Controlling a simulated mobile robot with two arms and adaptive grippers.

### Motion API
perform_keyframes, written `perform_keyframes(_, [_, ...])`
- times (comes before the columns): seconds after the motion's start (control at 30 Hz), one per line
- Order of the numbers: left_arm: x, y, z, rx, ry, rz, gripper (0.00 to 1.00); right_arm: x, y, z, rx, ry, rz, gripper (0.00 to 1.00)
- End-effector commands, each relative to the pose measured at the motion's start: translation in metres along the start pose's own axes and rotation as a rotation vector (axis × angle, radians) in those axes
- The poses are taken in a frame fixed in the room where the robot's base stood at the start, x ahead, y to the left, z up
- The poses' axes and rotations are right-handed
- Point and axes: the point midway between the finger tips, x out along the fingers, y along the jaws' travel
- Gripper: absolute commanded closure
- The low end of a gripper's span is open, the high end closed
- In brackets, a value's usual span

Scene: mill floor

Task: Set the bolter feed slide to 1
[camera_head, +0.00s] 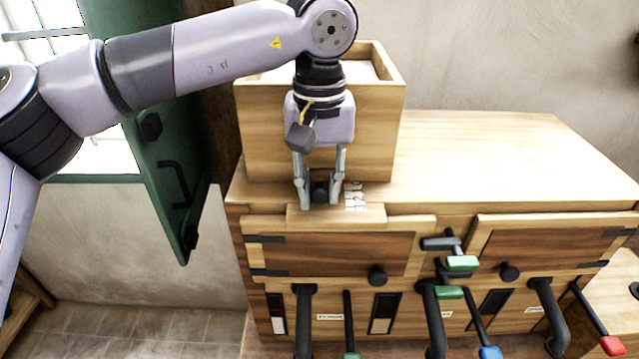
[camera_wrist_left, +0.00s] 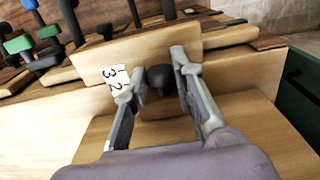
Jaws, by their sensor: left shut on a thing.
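The bolter feed slide shows as a dark round knob (camera_head: 319,194) on the wooden cabinet top, at the foot of the tall wooden box. My left gripper (camera_head: 320,203) points down with one finger on each side of the knob and is shut on it. In the left wrist view the knob (camera_wrist_left: 160,78) sits between the two fingertips (camera_wrist_left: 153,72). A white number label (camera_head: 354,196) lies just right of the gripper; in the wrist view its digits (camera_wrist_left: 115,78) show, partly covered by a finger. Which number the knob stands at I cannot tell. My right gripper is out of view.
The open-topped wooden box (camera_head: 345,155) stands right behind the gripper. Several levers with coloured grips, such as a green one (camera_head: 463,263) and a red one (camera_head: 613,345), stick out in front. A green shutter (camera_head: 165,170) hangs at left. The cabinet top (camera_head: 490,150) is clear at right.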

Motion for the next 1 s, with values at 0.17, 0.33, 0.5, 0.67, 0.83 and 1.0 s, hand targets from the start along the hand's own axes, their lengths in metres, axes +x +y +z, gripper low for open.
perform_keyframes(0.17, [0.0019, 0.0000, 0.0149, 0.001, -0.002, 0.001, 1.00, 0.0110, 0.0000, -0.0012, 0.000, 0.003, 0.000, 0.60])
perform_keyframes(0.33, [0.0009, -0.0003, 0.0141, -0.001, -0.002, -0.001, 1.00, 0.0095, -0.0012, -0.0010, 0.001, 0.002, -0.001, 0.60])
perform_keyframes(0.5, [0.0006, -0.0003, 0.0138, -0.001, -0.002, 0.000, 0.67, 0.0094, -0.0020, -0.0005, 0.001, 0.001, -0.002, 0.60])
perform_keyframes(0.67, [0.0006, -0.0004, 0.0138, 0.000, -0.002, 0.000, 0.57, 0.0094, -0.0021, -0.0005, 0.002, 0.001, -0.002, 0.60])
perform_keyframes(0.83, [0.0007, -0.0003, 0.0139, 0.000, -0.002, 0.000, 0.57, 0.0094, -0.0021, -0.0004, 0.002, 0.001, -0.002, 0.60])
perform_keyframes(1.0, [-0.0031, 0.0001, 0.0136, 0.000, -0.001, 0.001, 0.57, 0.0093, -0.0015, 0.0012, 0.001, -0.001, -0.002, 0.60])
